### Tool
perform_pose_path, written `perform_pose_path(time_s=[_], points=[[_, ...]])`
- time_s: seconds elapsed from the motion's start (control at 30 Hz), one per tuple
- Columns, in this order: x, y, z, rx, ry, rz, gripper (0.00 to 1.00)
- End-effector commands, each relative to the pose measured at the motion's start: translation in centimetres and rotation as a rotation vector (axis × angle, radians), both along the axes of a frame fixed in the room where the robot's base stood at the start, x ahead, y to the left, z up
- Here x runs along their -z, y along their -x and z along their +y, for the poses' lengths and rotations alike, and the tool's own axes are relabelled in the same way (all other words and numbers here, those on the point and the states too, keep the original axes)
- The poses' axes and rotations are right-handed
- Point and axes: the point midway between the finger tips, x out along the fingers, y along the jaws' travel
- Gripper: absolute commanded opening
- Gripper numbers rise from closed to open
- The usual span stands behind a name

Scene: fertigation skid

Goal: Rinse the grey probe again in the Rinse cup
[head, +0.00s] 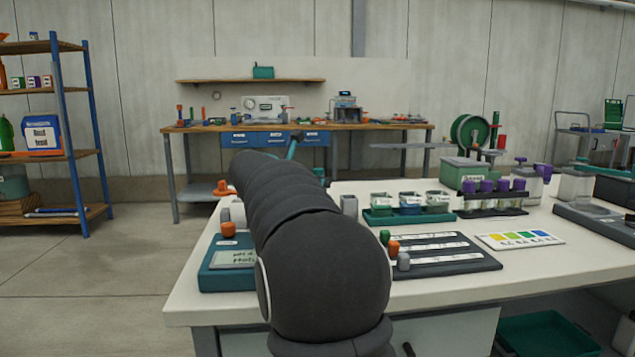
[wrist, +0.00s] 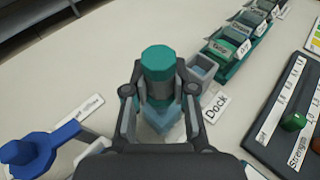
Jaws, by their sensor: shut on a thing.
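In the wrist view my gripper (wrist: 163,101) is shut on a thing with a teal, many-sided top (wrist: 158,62). Below the fingers a pale, see-through blue part shows over the white table; I cannot tell whether it touches anything. A grey square holder (wrist: 201,70) labelled Dock stands just right of my gripper. Several labelled cups (wrist: 236,35) stand in a teal tray (wrist: 233,68) at the upper right; I cannot surely read which is Rinse. In the head view my arm hides the gripper.
The cups' tray (head: 378,220) shows in the head view, with a rack of purple-capped vials (head: 480,186) behind to the right. A dark board (head: 450,268) with small pegs lies in front. A teal device (head: 212,278) lies left of my arm. A blue tool (wrist: 45,145) is lower left.

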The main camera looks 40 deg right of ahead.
Motion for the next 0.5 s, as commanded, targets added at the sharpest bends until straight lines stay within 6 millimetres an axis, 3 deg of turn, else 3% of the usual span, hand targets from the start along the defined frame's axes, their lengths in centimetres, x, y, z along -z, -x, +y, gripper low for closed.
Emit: perform_pose_path(time_s=[0.2, 0.5], points=[[-1.18, 0.0, 0.0, 0.0, 0.0, 0.0, 0.0], [-1.11, 0.0, 0.0, 0.0, 0.0, 0.0, 0.0]])
